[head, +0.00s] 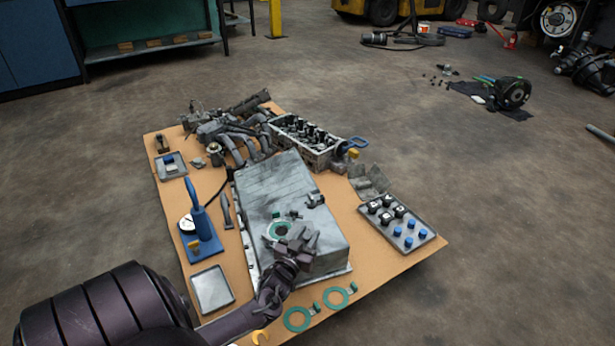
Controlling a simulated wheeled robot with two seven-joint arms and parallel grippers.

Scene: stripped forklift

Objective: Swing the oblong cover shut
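A large grey oblong metal casing (270,185) with a flat top lies on the brown board. A green ring (279,229) lies on its top near the front left. Small dark fittings (315,200) stand on the top to the right of the ring. I cannot tell for sure which part is the oblong cover or how far it is swung. My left gripper (303,239) is over the front of the casing, close beside the green ring. Its fingers blend with the grey surface, so I cannot tell whether they touch or hold anything. My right gripper is out of view.
On the board (420,260) are a tray of dark and blue caps (402,222), a blue press-like tool (203,232), an empty tray (212,288), an engine block (305,142) and loose green gaskets (297,318). Open floor lies to the right.

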